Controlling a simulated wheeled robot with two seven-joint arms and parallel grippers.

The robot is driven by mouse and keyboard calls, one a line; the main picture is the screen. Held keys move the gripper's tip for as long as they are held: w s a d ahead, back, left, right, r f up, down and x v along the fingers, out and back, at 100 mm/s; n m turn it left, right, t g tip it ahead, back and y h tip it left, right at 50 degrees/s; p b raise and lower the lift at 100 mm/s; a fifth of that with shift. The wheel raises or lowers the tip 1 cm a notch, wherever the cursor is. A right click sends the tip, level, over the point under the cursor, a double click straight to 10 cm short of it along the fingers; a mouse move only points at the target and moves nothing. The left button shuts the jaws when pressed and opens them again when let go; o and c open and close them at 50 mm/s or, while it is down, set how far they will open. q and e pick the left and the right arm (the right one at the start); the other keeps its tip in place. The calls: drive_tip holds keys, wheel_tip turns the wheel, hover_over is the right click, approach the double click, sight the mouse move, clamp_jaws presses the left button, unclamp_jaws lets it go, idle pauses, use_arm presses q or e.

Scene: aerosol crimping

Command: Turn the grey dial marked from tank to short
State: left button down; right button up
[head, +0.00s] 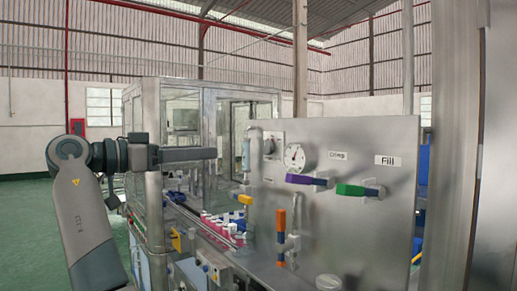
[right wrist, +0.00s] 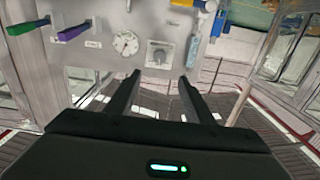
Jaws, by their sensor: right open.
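The grey dial (right wrist: 159,54) sits on a light square plate on the metal panel, beside the white gauge in the right wrist view. Its marks are too small to read. In the head view the dial (head: 268,147) is small, left of the gauge. My right gripper (right wrist: 160,76) is open and empty. Its two dark fingers point at the panel, with the dial beyond and between their tips, apart from them. In the head view the right gripper (head: 212,153) is left of the panel, roughly at dial height. My left gripper is not in view.
The panel (head: 345,240) also carries a white gauge (head: 294,156), a purple handle (head: 300,179), a green handle (head: 355,190) and an orange-and-blue handle (head: 281,222). A clear tube (head: 246,155) stands left of the dial. A glass-walled machine (head: 180,110) stands behind my right arm.

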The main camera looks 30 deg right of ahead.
drive_tip(key=shift+d, duration=0.1)
drive_tip(key=p, duration=0.7)
approach(265, 148)
drive_tip(key=d, duration=0.7)
drive_tip(key=shift+w+r, duration=0.15)
drive_tip(key=shift+w, duration=0.1)
drive_tip(key=shift+d, duration=0.6)
drive_tip(key=c, duration=1.1)
